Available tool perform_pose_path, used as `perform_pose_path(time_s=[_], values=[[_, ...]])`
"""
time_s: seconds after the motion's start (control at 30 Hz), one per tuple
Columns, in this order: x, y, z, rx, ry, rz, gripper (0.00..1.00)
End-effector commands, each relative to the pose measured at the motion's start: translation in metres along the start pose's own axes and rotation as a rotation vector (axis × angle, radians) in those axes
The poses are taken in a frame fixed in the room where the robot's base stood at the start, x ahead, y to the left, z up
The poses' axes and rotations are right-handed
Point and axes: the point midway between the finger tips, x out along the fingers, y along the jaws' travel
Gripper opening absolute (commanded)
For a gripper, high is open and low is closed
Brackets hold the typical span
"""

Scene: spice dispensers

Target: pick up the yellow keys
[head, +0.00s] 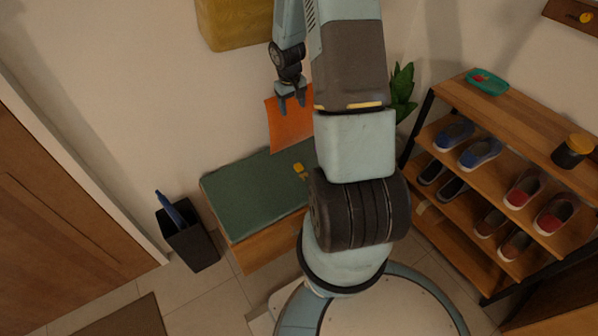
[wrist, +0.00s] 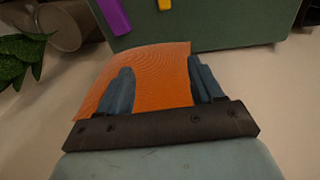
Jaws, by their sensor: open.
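The yellow keys (head: 299,170) lie on the green top of a low bench (head: 245,195), close to the left side of my arm in the head view. In the wrist view, a small yellow piece (wrist: 164,4), likely the keys, shows at the top edge, partly cut off. My gripper (head: 293,106) is open, above and apart from the keys.
A purple object (wrist: 113,15) lies beside the yellow piece. A shoe rack (head: 490,150) with several shoes stands right, a plant (head: 403,88) behind my arm. A dark bin (head: 188,240) stands left of the bench. A yellow box-like thing (head: 235,22) is on the wall.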

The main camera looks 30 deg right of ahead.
Motion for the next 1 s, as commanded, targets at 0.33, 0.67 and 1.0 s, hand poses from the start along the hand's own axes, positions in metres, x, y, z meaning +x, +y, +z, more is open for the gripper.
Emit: perform_pose_path(time_s=[0.33, 0.67, 1.0], values=[[0.126, 0.001, 0.023, -0.005, -0.067, -0.078, 0.66], [0.171, -0.003, 0.036, -0.006, -0.082, -0.109, 0.66], [0.218, -0.009, 0.040, -0.006, -0.083, -0.110, 0.66]])
